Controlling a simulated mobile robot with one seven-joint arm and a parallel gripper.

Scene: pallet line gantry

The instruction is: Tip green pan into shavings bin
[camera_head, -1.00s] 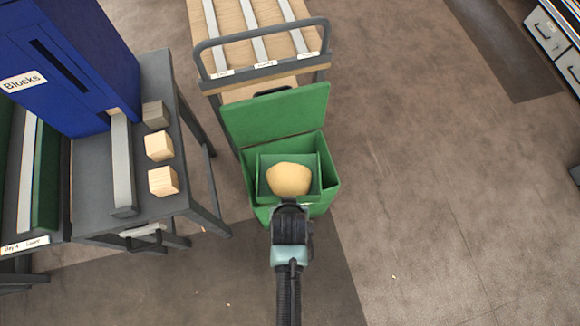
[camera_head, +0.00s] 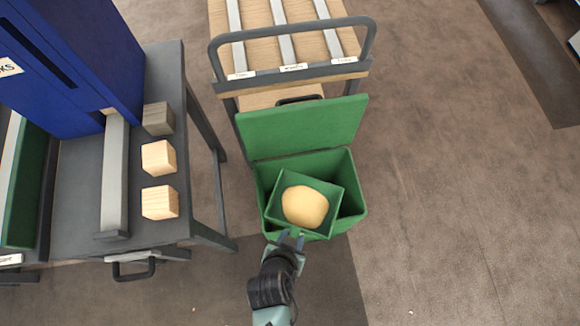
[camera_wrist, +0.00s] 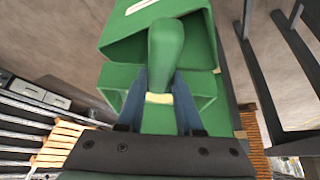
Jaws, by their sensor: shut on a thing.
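The green pan (camera_head: 331,194) is over the mouth of the open green shavings bin (camera_head: 357,207), turned a little, with a pale tan heap of shavings (camera_head: 305,206) in it. My gripper (camera_head: 291,240) is shut on the pan at its near edge. In the wrist view my gripper (camera_wrist: 160,98) has its two fingers closed around the green handle (camera_wrist: 166,55). The bin's lid (camera_head: 303,128) stands open at the back. The heap still lies inside the pan. The inside bottom of the bin is hidden by the pan.
A cart (camera_head: 292,78) with a grey rail stands right behind the bin. A dark table (camera_head: 75,190) at left holds several blocks (camera_head: 159,158), a grey rail and a blue box (camera_head: 70,60). The floor right of the bin is clear.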

